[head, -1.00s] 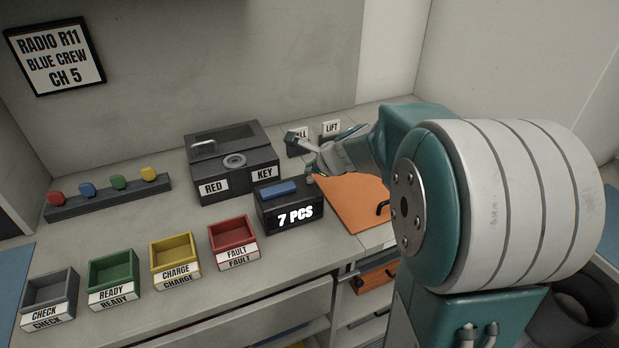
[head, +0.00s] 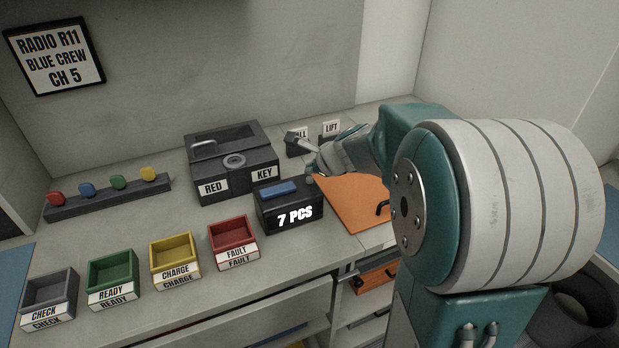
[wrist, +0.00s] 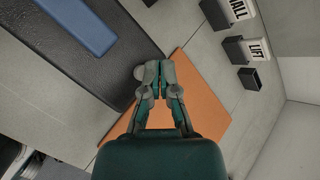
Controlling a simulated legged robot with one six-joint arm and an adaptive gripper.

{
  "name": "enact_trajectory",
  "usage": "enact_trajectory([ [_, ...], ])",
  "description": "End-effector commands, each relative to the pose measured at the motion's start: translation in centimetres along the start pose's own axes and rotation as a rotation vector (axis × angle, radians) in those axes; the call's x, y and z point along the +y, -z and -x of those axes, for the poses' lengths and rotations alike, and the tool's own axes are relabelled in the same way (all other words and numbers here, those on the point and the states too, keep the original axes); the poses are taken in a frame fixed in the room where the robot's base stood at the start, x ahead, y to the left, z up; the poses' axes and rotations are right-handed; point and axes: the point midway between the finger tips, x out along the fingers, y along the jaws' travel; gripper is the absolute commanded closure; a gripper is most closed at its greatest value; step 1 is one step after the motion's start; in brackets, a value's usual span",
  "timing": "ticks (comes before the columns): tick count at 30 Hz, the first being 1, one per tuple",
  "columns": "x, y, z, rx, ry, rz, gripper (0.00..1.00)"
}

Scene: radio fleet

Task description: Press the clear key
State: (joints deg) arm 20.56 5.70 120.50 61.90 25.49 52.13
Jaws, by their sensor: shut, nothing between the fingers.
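The dark counter box (head: 262,212) shows "7 PCS" on its front and has a blue bar (head: 279,188) on top. A small grey round key (head: 310,181) is at the right end of its top; I see no label on it. My gripper (head: 315,168) is right by this key, and I cannot tell whether they touch. In the wrist view my gripper (wrist: 157,70) has its fingers together and empty, over the end of the box (wrist: 95,75).
A dark "RED KEY" case (head: 226,150) stands behind the box. An orange mat (head: 352,205) lies to its right. The red fault tray (head: 233,235) and other small trays stand to the left. Small "LIFT" (head: 331,128) and partly hidden labelled holders stand behind the gripper.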

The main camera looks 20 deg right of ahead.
Motion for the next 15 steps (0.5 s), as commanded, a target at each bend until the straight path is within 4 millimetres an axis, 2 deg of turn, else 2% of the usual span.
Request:
enact_trajectory([
  [15, 0.32, 0.34, -0.33, 0.001, 0.000, -0.001, 1.00],
])
